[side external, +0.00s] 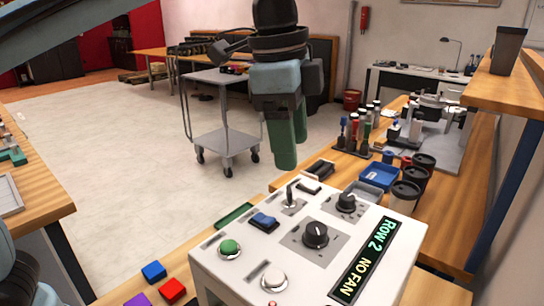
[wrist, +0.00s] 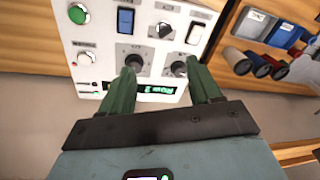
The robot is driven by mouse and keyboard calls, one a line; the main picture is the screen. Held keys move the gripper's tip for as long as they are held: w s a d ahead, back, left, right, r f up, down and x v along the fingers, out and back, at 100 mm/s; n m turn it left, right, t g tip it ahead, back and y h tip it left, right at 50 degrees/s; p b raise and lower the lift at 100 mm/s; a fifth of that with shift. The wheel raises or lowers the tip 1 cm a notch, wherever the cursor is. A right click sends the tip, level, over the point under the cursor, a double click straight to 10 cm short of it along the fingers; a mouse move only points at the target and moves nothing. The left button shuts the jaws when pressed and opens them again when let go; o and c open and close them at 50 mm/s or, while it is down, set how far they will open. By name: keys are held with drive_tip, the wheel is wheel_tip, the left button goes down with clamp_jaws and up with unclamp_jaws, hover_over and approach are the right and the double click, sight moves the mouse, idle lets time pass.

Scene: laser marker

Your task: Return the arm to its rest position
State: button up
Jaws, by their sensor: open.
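My gripper (side external: 289,145) hangs above the far part of a white control box, with its green fingers pointing down and nothing between them. In the wrist view the two green fingers (wrist: 162,82) are spread apart over the lower part of the panel. The fingers are apart from the controls.
Blue (side external: 154,271), red (side external: 172,290) and purple blocks lie on the bench left of the box. A wooden shelf (side external: 510,88) juts in at right. A grey cart (side external: 228,142) stands on open floor.

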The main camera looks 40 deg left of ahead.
drive_tip(key=s+a+f+n+t, duration=0.2)
drive_tip(key=a+f+n, duration=0.4)
drive_tip(key=a+f, duration=0.3)
drive_tip(key=s+a+f+n+t, duration=0.3)
drive_tip(key=s+a+f+n, duration=0.1)
drive_tip(key=a+f+n, duration=0.3)
wheel_tip(320, 180, down, 2)
drive_tip(key=shift+a+f+t+y, duration=0.1)
drive_tip(key=shift+a+t+y, duration=0.25)
drive_tip(key=shift+a, duration=0.85)
